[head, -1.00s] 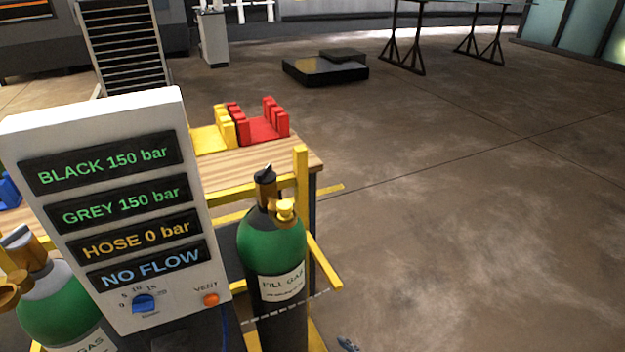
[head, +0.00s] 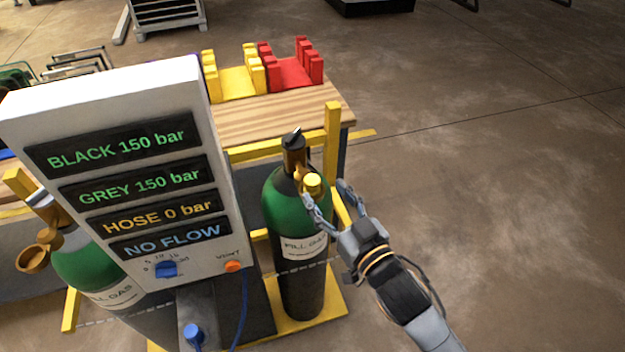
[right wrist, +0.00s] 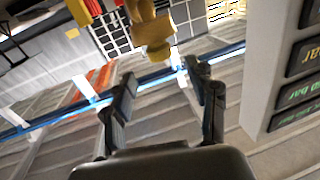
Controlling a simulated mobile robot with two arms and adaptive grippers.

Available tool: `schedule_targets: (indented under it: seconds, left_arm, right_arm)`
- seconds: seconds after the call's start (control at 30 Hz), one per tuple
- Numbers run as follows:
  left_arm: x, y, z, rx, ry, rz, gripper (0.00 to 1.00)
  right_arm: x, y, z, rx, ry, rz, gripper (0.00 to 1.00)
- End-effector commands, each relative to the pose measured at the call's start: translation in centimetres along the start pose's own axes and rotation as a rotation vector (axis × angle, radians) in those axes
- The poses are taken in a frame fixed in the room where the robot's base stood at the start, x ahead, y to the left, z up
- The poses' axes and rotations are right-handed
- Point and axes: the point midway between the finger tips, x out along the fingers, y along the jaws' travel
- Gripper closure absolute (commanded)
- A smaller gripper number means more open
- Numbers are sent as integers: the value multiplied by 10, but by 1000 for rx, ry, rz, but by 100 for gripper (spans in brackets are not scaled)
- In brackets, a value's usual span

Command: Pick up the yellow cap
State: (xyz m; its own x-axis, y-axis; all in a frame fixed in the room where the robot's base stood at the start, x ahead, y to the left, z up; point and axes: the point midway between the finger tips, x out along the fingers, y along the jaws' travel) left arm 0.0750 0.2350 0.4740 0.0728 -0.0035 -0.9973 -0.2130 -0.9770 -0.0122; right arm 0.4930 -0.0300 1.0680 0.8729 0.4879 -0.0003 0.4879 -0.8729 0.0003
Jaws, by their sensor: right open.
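The yellow cap (head: 313,183) sits on the side outlet of the brass valve (head: 295,155) of the right-hand green and black cylinder (head: 284,208). My right gripper (head: 325,196) has its two fingers spread, one on either side of the cap in the head view. In the right wrist view the cap (right wrist: 157,50) lies just beyond the gap between the open fingertips (right wrist: 160,76). I cannot tell whether a finger touches it. My left gripper is not in view.
A display panel (head: 120,100) stands left of the cylinder, with a second cylinder (head: 90,255) beyond it. A yellow post (head: 332,140) rises close behind the valve. A wooden table (head: 280,115) carries yellow (head: 235,85) and red (head: 290,72) holders. Floor to the right is clear.

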Motion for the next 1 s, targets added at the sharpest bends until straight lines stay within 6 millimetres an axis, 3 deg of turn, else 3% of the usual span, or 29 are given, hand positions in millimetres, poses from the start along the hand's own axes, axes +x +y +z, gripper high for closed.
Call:
schedule_targets:
  seconds: [0.3,0.6,0.87,0.9,1.0]
  left_arm:
    - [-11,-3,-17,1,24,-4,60]
    - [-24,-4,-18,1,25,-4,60]
    - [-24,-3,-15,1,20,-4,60]
    - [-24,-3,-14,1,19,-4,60]
    - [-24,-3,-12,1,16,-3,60]
  right_arm:
    - [25,-1,-1,1,-1,0,42]
    - [61,-3,2,-1,0,-1,42]
    - [64,-3,4,0,-1,-2,42]
    - [64,-3,4,0,-1,-2,44]
    - [64,-3,4,0,-1,-1,64]
